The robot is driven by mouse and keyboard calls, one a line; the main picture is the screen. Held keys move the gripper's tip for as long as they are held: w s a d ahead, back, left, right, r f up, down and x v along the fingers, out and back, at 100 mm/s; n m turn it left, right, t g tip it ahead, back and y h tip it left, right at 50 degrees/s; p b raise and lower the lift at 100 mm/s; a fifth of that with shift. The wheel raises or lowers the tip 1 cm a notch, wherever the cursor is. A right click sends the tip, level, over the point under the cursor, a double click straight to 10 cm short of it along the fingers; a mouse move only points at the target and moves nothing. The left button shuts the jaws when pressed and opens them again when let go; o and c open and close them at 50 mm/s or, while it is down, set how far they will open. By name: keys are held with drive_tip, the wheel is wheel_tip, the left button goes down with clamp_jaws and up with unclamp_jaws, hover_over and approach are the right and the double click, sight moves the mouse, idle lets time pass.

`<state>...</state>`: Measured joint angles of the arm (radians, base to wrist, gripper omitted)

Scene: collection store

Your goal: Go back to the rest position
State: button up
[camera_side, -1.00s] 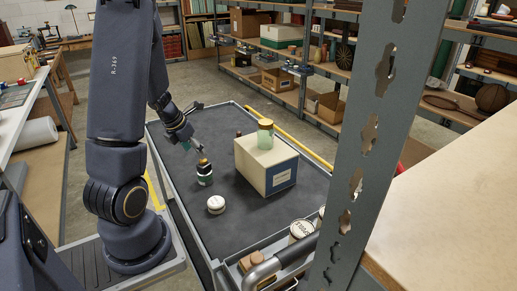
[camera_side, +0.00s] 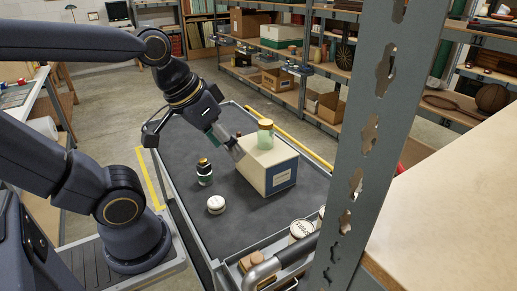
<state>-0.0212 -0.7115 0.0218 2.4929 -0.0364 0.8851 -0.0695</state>
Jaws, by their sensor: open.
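My gripper (camera_side: 234,150) is in the air above the dark trolley top, in front of the left end of a cream box (camera_side: 258,172). Its jaws are open, and I see nothing held between them. A green jar with a yellowish lid (camera_side: 265,135) stands on top of the box. A small dark bottle with a pale label band (camera_side: 205,173) stands upright on the trolley, below and left of my gripper. A round white lidded pot (camera_side: 216,204) sits nearer the front.
The grey trolley (camera_side: 205,228) has a raised rim and a handle at its front. Round labelled tins (camera_side: 302,229) sit by the handle. A perforated metal post (camera_side: 372,130) blocks part of the view at right. Shelving (camera_side: 300,75) with boxes stands behind.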

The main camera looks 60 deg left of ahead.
drive_tip(key=shift+s+d+r+m, duration=0.15)
drive_tip(key=shift+s+m, duration=0.15)
drive_tip(key=shift+m, duration=0.5)
idle(0.7)
